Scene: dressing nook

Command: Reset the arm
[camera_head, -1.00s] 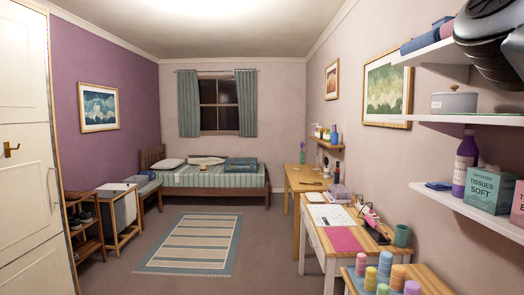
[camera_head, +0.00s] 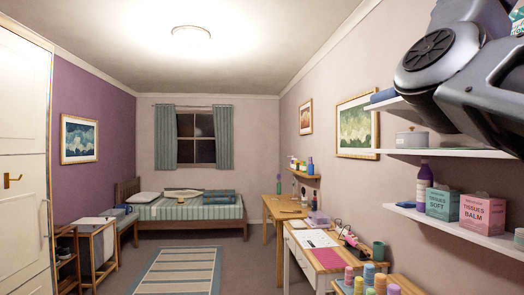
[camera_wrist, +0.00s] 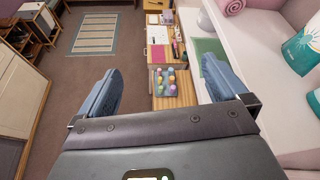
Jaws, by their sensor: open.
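My gripper (camera_wrist: 160,92) shows in the wrist view, with its two blue fingers spread wide and nothing between them. It hangs high above the floor and a small wooden table (camera_wrist: 175,98) bearing several coloured spools. Its right finger is close to a white shelf (camera_wrist: 262,88); I cannot tell whether they touch. In the head view my dark arm fills the upper right, in front of the wall shelves, and the gripper itself does not show there.
Wall shelves (camera_head: 452,152) on the right hold a purple bottle (camera_head: 424,188) and tissue boxes (camera_head: 482,213). Desks (camera_head: 300,262) line the right wall. A bed (camera_head: 190,210) stands at the back. The floor around the striped rug (camera_head: 178,272) is clear.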

